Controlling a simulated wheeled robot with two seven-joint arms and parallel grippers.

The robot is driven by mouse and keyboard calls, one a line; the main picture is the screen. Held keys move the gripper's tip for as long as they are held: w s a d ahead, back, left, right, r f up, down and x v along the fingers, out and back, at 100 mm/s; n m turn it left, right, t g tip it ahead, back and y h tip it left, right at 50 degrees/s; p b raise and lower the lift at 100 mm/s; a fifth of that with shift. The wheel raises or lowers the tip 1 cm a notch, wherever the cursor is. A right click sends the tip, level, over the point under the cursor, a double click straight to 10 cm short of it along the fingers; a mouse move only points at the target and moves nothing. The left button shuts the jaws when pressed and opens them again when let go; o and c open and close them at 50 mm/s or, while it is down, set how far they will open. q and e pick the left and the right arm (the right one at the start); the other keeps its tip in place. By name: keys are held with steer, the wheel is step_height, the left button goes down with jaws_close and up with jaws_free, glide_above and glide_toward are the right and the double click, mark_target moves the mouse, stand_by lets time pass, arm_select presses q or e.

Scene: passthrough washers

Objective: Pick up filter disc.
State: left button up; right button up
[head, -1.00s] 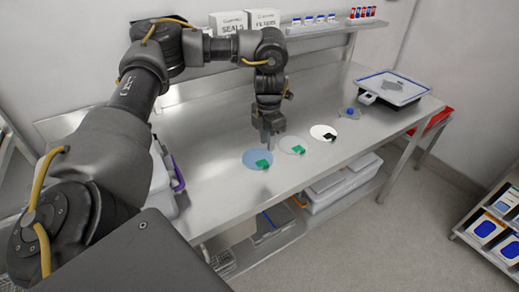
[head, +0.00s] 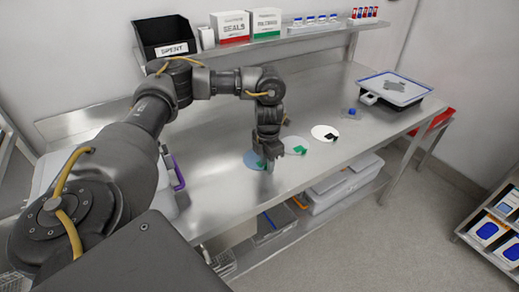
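Three flat round discs lie in a row on the steel bench (head: 215,185). The blue disc (head: 252,157) is nearest, the pale grey disc (head: 292,143) is in the middle, and the white disc (head: 322,129) is farthest right. The blue and pale grey discs have green tabs; the white disc has a black one. My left gripper (head: 269,165) points down over the blue disc and hides its right part and most of its tab. Its fingers are too small to tell their opening or any contact. My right gripper is out of view.
A wall shelf (head: 310,33) holds a black SPENT bin (head: 165,38), boxes and vials. A white-topped device (head: 395,88) and a small blue-capped item (head: 351,112) stand at the bench's right. A purple-handled item (head: 178,172) is at left.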

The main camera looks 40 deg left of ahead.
arm_select(q)
steer(key=shift+r, duration=0.1)
jaws_close()
stand_by(0.3)
steer(key=shift+r, duration=0.5)
step_height(320, 180, up, 2)
steer(key=shift+r, duration=0.25)
steer(key=s+d+r+b, duration=0.1)
steer(key=s+d+r, duration=0.6)
steer(key=d, duration=0.5)
step_height(320, 180, up, 2)
steer(key=shift+s+d+r, duration=0.15)
steer(key=shift+s+r, duration=0.05)
